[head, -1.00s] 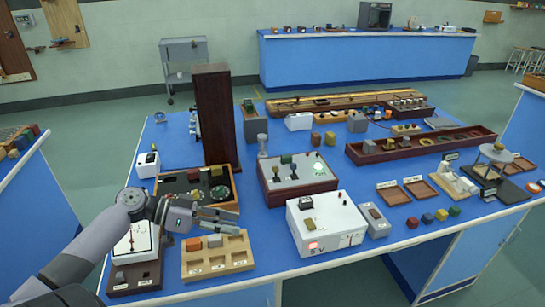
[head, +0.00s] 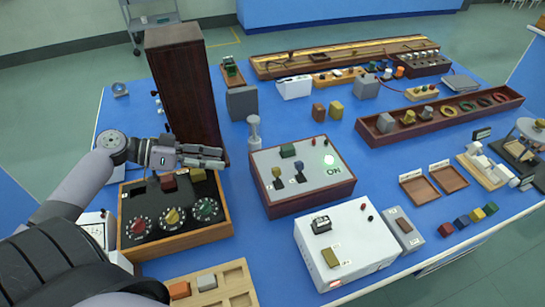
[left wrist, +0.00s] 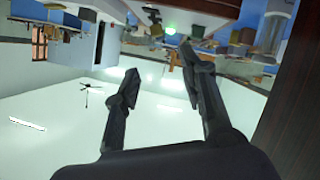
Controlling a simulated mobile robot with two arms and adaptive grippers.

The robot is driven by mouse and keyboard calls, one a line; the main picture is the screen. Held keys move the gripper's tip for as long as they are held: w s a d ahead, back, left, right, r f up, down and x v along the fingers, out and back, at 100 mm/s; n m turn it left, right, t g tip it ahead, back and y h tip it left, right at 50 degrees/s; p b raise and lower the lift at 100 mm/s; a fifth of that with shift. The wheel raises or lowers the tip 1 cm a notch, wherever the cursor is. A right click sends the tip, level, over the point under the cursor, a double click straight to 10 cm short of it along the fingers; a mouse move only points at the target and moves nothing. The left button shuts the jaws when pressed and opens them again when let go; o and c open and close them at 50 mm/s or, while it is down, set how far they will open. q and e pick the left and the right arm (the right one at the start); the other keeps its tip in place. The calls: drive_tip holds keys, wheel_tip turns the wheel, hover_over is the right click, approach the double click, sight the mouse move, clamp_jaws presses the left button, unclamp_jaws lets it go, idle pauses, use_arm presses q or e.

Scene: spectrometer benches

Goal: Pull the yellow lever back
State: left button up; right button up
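The control box (head: 330,180) is dark wood with a grey top in the middle of the bench. On its top stand a short lever with a yellow knob (head: 276,171) and, to its right, a lever with a dark blue knob (head: 299,166). A green block and a lit green lamp by the word ON are also there. My left gripper (head: 222,158) is left of the box, above the dial box, and touches neither lever. The left wrist view shows its two fingers (left wrist: 162,65) apart with nothing between them. My right gripper is not in view.
A tall dark wooden cabinet (head: 184,85) stands just behind my left gripper. The dial box (head: 177,243) is below it. A grey post (head: 254,133) stands behind the control box, and a white box (head: 350,245) is in front.

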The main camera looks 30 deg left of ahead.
sight(275, 168)
use_arm(q)
drive_tip(key=p+x, duration=0.1)
drive_tip(key=x, duration=0.4)
drive_tip(key=p+x, duration=0.1)
drive_tip(key=x, duration=0.4)
drive_tip(key=p+x, duration=0.2)
drive_tip(key=x, duration=0.4)
drive_tip(key=shift+d+r, duration=0.15)
drive_tip(key=shift+r, duration=0.1)
drive_tip(key=shift+w+d+f, duration=0.1)
drive_tip(key=shift+d+f, duration=0.05)
drive_tip(key=shift+d, duration=0.05)
drive_tip(key=shift+d+f, duration=0.1)
drive_tip(key=shift+d, duration=0.05)
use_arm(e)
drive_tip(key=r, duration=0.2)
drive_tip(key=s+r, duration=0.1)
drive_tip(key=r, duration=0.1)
use_arm(q)
clamp_jaws()
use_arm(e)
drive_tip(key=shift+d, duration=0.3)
